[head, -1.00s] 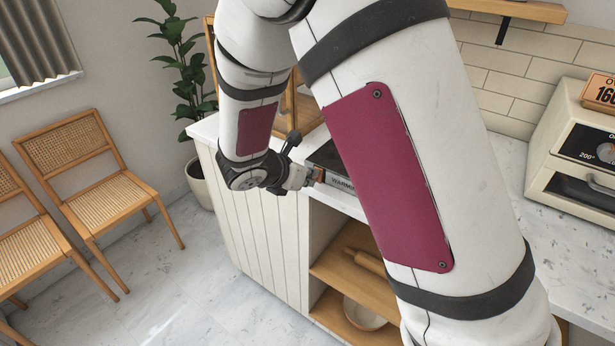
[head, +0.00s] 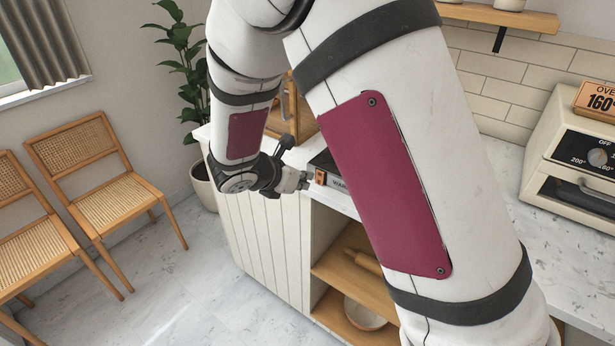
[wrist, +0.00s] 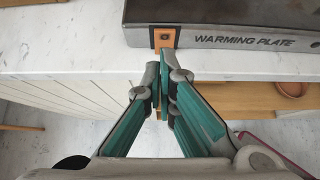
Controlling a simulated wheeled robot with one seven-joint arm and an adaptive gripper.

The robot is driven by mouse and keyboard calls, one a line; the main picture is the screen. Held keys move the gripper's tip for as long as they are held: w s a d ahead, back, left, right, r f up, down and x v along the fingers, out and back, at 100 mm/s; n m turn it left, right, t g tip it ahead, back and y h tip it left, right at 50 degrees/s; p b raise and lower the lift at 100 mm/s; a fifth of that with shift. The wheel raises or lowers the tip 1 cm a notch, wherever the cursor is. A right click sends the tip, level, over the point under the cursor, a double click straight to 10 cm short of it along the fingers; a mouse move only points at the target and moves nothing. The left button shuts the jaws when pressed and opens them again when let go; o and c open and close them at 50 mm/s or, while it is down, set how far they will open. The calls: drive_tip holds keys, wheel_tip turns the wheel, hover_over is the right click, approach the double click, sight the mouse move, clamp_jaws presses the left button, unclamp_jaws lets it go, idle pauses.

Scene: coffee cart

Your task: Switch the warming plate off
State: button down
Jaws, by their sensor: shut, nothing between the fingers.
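The warming plate (head: 340,184) is a dark, flat-topped unit with a grey front, labelled in the wrist view (wrist: 225,41). It stands on the counter, partly hidden by my arm in the head view. Its switch (head: 320,177) is an orange panel at the left end of the front. The switch also shows in the wrist view (wrist: 164,33), with a small dark part in it; I cannot tell its on or off position. My gripper (head: 307,181) is shut and empty, just in front of the switch. Its teal-lined fingers meet below the switch in the wrist view (wrist: 163,72).
The pale counter (wrist: 60,72) runs under the plate, its front edge beneath my fingers. Open shelves below hold a bowl (head: 364,314) and a rolling pin (head: 364,261). A cream oven (head: 580,150) stands at right. Two cane chairs (head: 110,200) stand at left, with open floor between.

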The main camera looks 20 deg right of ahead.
drive_tip(key=d+r+v, duration=0.1)
drive_tip(key=v, duration=0.9)
drive_tip(key=shift+w+a+r+p, duration=0.2)
drive_tip(key=shift+w+r+p, duration=0.05)
drive_tip(key=shift+r+p, duration=0.1)
